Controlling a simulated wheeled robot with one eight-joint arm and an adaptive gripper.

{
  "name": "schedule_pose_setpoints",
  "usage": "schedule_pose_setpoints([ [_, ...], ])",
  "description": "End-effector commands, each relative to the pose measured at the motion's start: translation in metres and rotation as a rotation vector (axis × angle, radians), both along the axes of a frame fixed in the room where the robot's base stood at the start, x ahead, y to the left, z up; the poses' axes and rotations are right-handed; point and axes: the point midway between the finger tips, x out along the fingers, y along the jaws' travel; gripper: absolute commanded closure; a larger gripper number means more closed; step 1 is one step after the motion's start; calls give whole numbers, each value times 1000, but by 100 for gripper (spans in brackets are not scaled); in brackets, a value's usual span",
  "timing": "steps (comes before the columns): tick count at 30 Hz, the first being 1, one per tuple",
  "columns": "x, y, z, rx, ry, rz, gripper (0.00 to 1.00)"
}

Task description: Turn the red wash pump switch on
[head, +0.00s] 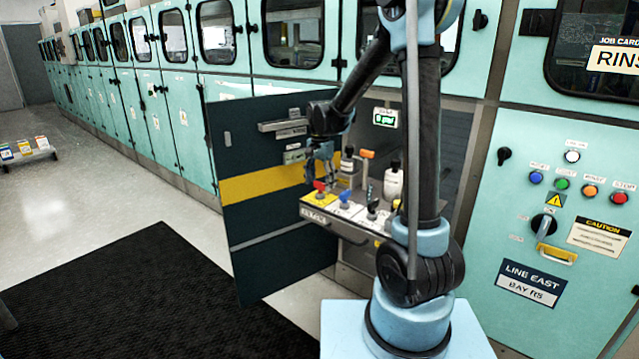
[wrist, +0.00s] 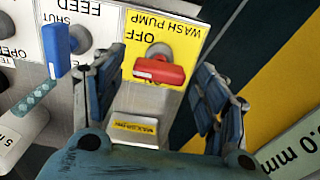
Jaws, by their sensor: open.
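The red wash pump switch (wrist: 160,71) sits on a yellow plate (wrist: 190,28) marked WASH PUMP and OFF in the wrist view. It also shows in the head view (head: 320,186), at the left end of a panel inside an open bay. My gripper (wrist: 165,85) is open, with one finger on each side of the red switch in the picture. Nothing is held. I cannot tell whether either finger touches the switch. In the head view my gripper (head: 322,172) is small, just above the red switch.
A blue switch (wrist: 58,50) marked FEED stands next to the left finger. The open dark door (head: 262,215) with a yellow band is close on the left of the bay. Bottles (head: 393,182) stand behind the panel. A black mat (head: 150,290) covers the floor.

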Motion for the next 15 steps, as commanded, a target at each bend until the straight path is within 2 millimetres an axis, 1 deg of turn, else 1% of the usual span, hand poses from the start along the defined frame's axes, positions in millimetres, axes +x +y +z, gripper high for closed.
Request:
schedule_pose_setpoints([
  [9, 0, 0, -2, 0, 0, 0, 33],
  [10, 0, 0, -2, 0, 0, 0, 36],
  [11, 0, 0, -2, 0, 0, 0, 42],
  [12, 0, 0, -2, 0, 0, 0, 51],
  [14, 0, 0, -2, 0, 0, 0, 65],
  [15, 0, 0, -2, 0, 0, 0, 74],
])
